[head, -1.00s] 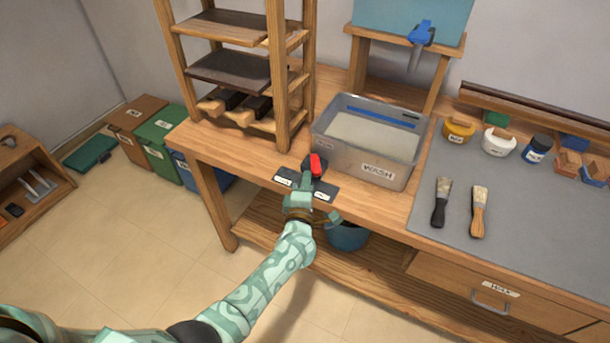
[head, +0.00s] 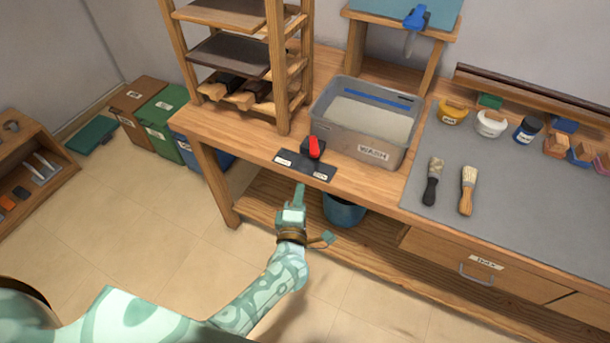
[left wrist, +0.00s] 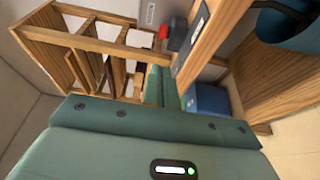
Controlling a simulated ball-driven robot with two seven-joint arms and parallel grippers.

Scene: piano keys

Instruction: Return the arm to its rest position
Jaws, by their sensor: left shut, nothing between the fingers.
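My left gripper (head: 299,196) is shut and empty in the head view. It is in front of the workbench's front edge, apart from the bench. Its shut fingers also show in the left wrist view (left wrist: 165,88), with the rack beyond them. A red lever switch (head: 314,147) on a dark labelled plate (head: 303,165) sits on the bench's front edge, beyond the gripper and not touching it. The red part also shows small in the left wrist view (left wrist: 164,32). My right gripper is not in view.
The wooden workbench (head: 235,143) carries a shelf rack (head: 284,75), a grey wash tub (head: 372,150) and a grey mat (head: 520,190) with brushes and jars. A blue bucket (head: 343,210) stands on the lower shelf. Bins (head: 160,125) stand left. The floor in front is clear.

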